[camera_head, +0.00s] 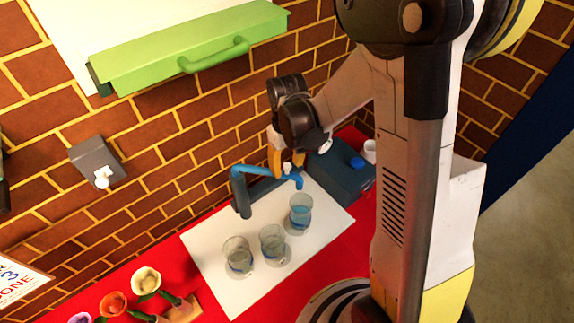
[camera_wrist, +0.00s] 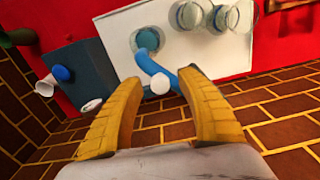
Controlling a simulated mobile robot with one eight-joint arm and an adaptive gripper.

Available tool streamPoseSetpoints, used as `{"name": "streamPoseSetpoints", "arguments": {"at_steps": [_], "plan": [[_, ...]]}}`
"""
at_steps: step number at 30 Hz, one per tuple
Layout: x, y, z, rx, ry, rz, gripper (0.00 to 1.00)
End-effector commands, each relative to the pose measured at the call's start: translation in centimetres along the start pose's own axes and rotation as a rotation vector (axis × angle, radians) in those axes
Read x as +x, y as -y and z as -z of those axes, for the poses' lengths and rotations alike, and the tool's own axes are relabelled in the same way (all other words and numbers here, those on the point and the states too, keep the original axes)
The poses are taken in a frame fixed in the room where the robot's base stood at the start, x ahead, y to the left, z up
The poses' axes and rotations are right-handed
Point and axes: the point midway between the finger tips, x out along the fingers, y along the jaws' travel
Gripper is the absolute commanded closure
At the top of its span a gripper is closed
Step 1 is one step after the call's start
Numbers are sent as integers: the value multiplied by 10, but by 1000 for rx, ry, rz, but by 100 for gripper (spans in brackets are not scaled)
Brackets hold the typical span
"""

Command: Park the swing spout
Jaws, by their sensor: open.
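The blue swing spout (camera_head: 262,174) rises from a post beside the wall, and its arm reaches right, its tip above the right-hand glass (camera_head: 300,215). A white knob (camera_head: 287,168) sits on the spout arm; it also shows in the wrist view (camera_wrist: 160,83). My gripper (camera_head: 286,159) is above the spout near the knob. Its yellow fingers are open, and in the wrist view the knob appears between the fingertips with clear gaps on both sides. I cannot tell its height relative to the tips. Part of the spout (camera_wrist: 152,64) is hidden behind the right finger in the wrist view.
Two more glasses (camera_head: 272,245) (camera_head: 238,257) stand on the white mat (camera_head: 215,262). A dark blue-grey box (camera_head: 335,172) with a blue knob (camera_head: 357,162) and a white cup (camera_head: 370,150) stand to the right. Paper flowers (camera_head: 145,281) lie at lower left. The brick wall is close behind.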

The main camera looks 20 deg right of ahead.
Motion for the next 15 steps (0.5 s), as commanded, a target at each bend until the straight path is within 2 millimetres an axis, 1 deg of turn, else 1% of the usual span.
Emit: {"name": "streamPoseSetpoints", "arguments": {"at_steps": [5,6,8,9,10,11,15], "plan": [[0,0,0,0,0,0,55],[0,0,0,0,0,0,57],[0,0,0,0,0,0,75],[0,0,0,0,0,0,87],[0,0,0,0,0,0,96],[0,0,0,0,0,0,100],[0,0,0,0,0,0,100]]}}
